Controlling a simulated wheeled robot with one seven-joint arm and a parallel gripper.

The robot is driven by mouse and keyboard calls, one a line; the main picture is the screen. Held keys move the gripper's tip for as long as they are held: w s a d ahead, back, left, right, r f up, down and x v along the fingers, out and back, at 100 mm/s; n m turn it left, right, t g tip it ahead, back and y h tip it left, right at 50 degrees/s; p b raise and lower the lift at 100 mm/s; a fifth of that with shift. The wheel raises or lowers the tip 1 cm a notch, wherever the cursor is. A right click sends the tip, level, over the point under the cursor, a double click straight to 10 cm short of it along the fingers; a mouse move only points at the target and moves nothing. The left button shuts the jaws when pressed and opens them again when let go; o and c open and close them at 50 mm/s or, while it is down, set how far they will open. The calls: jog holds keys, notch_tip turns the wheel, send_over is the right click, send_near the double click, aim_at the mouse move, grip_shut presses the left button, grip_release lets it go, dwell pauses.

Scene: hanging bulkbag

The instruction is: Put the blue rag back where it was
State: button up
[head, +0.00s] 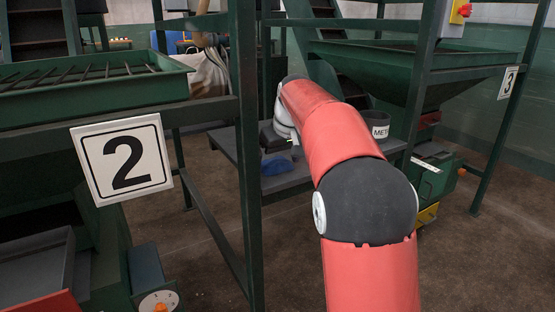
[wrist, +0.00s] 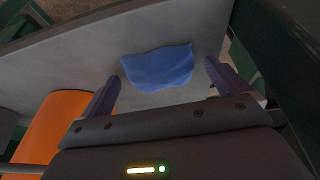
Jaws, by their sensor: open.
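The blue rag (head: 277,165) lies crumpled on the grey tabletop (head: 290,182) in the head view, near the table's front edge. In the wrist view the blue rag (wrist: 158,68) lies on the grey surface (wrist: 70,65), ahead of and between the two fingers. My gripper (wrist: 162,80) is open, and the fingers stand apart with nothing held between them. Whether the fingertips touch the tabletop cannot be told.
A dark bin with a white label (head: 378,126) stands on the table's right. An orange object (wrist: 52,125) lies left of my gripper in the wrist view. Green frame posts (head: 246,150) stand before the table. A white bulk bag (head: 205,75) hangs behind.

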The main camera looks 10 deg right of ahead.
jog(key=p+v, duration=0.2)
jog(key=v, duration=1)
jog(key=shift+s, duration=0.1)
